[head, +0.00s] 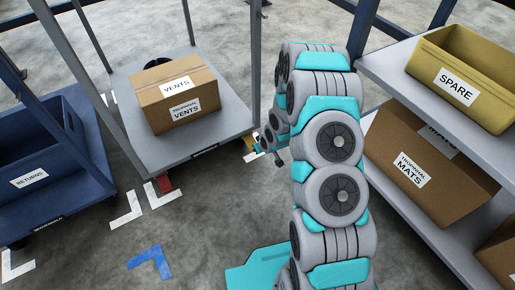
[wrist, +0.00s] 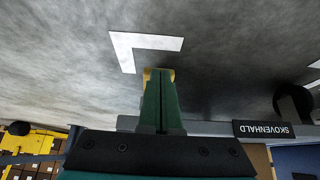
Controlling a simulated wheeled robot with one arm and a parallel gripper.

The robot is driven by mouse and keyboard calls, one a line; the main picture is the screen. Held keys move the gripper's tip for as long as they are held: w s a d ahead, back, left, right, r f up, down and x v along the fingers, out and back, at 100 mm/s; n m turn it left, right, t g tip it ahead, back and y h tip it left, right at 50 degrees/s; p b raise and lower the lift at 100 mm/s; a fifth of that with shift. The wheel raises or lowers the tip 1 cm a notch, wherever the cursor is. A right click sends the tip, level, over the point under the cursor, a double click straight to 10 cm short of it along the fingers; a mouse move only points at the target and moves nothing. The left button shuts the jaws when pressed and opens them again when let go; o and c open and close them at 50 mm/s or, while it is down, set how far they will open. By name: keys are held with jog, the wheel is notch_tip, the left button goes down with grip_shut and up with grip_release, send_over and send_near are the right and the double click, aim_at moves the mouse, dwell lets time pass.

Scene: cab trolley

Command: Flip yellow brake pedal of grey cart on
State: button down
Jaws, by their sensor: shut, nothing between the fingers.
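The grey cart (head: 190,147) stands left of my arm with a box on its deck. Its yellow brake pedal (head: 248,142) shows as a small patch low at the cart's right front corner, partly hidden by my gripper (head: 261,149). In the wrist view my gripper (wrist: 161,76) is shut and empty, its green fingers together. Small yellow edges of the pedal (wrist: 147,73) show just beyond the fingertips; most of it is hidden. I cannot tell whether the fingers touch it or how it is tilted.
A red pedal (head: 165,183) sits at the cart's front left corner. A blue cart (head: 80,190) with a returns bin stands at left. A shelf trolley (head: 385,170) with boxes and a yellow bin (head: 470,75) stands close right. Floor in front is clear, with white and blue markings.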

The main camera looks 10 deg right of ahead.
jog(key=p+v, duration=0.2)
jog(key=v, duration=1.1)
jog(key=shift+s+d, duration=0.25)
jog(key=shift+s, duration=0.3)
jog(key=shift+r, duration=0.1)
jog(key=s+d+r+m+g+h+p, duration=0.1)
jog(key=s+r+g+p, duration=0.1)
jog(key=s+r, duration=0.6)
jog(key=s+d+r+m+g+h+p, duration=0.1)
jog(key=s+r+g+h+p, duration=0.2)
jog(key=r, duration=0.9)
jog(key=s+a+r+g+y+p, duration=0.1)
jog(key=s+a+r, duration=0.1)
jog(key=s+r, duration=0.6)
jog(key=s+a+r+m+g+y+p, duration=0.1)
jog(key=s+a+r+g+p, duration=0.1)
jog(key=s+r, duration=0.6)
jog(key=s, duration=0.7)
jog(key=shift+s+r+m, duration=0.2)
jog(key=shift+s+m, duration=0.05)
jog(key=shift+m, duration=0.05)
